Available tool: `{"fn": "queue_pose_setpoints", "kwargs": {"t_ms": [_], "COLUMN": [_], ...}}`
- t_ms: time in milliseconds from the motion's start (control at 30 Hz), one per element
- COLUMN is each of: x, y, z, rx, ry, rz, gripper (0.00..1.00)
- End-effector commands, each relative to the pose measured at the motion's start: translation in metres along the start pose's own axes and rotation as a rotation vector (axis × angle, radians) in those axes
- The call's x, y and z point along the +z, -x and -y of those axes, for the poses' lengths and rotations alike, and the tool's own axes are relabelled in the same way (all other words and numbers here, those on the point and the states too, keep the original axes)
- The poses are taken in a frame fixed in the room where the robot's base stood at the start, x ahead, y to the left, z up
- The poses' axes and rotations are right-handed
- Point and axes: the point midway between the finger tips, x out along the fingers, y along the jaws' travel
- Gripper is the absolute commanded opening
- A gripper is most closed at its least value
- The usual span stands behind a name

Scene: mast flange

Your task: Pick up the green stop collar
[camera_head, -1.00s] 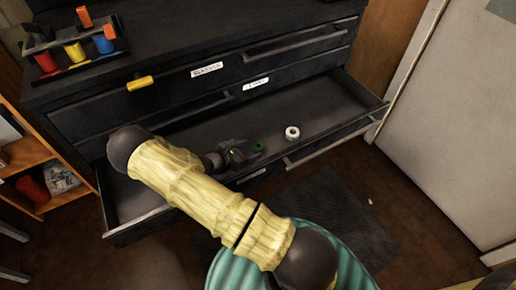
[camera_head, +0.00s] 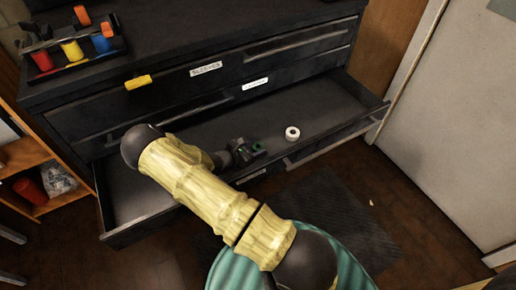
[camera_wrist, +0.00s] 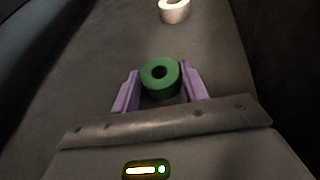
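The green stop collar (camera_wrist: 160,77) is a short, thick ring with a dark central hole. In the wrist view it sits between the two purple fingers of my gripper (camera_wrist: 161,82), with the fingers close against its left and right sides. My gripper looks shut on it. My yellow arm hides part of the drawer. I cannot tell whether the collar touches the drawer floor.
A white ring (camera_head: 292,133) lies in the open drawer (camera_head: 335,100), right of the collar; it also shows in the wrist view (camera_wrist: 174,10). Drawer walls surround my gripper. Closed drawers are above, and a tray of coloured items (camera_head: 78,62) stands on the cabinet top.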

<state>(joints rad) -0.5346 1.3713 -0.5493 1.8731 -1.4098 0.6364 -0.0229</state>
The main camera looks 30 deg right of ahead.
Motion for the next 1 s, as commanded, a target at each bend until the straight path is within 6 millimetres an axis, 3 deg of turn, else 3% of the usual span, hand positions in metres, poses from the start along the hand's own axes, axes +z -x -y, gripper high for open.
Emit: {"fn": "queue_pose_setpoints", "kwargs": {"t_ms": [33,133,467,1000], "x": [0.0,0.0,0.005,0.087], "y": [0.0,0.0,0.002,0.036], "z": [0.0,0.0,0.0,0.0], "rx": [0.0,0.0,0.0,-0.001], "ry": [0.0,0.0,-0.001,0.0], "rz": [0.0,0.0,0.0,0.001], "gripper": [0.34,0.16,0.16,0.16]}}
